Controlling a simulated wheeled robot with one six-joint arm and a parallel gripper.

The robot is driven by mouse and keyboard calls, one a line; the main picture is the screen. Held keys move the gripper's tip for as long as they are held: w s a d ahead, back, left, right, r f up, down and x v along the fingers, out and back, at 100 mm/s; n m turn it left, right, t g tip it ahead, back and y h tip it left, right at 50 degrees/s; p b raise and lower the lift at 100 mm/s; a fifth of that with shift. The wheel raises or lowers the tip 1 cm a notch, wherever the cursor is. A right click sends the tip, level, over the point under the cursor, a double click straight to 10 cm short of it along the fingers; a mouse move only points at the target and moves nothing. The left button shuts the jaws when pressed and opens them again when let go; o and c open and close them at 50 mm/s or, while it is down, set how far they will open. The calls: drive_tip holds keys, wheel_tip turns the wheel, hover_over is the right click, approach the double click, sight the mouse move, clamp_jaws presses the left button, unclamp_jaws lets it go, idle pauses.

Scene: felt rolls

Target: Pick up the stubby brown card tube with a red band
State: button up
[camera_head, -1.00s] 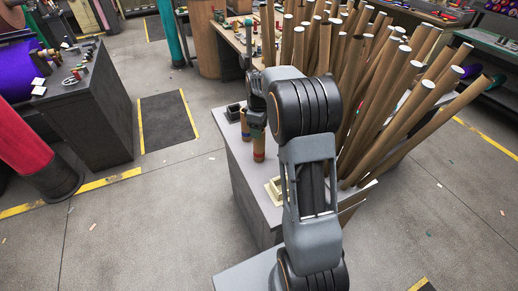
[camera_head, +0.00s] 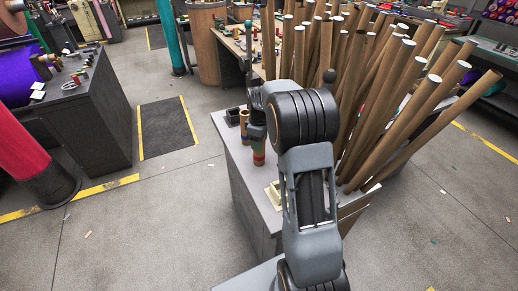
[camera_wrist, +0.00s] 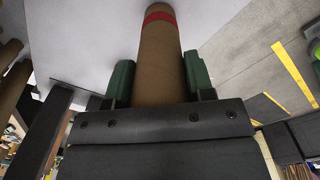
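The stubby brown card tube with a red band (camera_wrist: 160,50) stands upright on the grey worktop; in the head view its lower part shows (camera_head: 259,158). Its red band is near the bottom. My gripper (camera_wrist: 160,78) is around the upper part of the tube, with one green-padded finger on each side. In the head view my gripper (camera_head: 257,143) hides the tube's upper part.
A taller brown tube (camera_head: 244,120) stands close behind the gripper, near a dark open box (camera_head: 233,115). A cream tray (camera_head: 273,193) lies nearer on the worktop (camera_head: 240,175). Many long brown tubes (camera_head: 400,100) lean outward on the right.

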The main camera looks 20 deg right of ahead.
drive_tip(key=shift+f, duration=0.2)
drive_tip(key=shift+c, duration=1.2)
drive_tip(key=shift+r, duration=0.2)
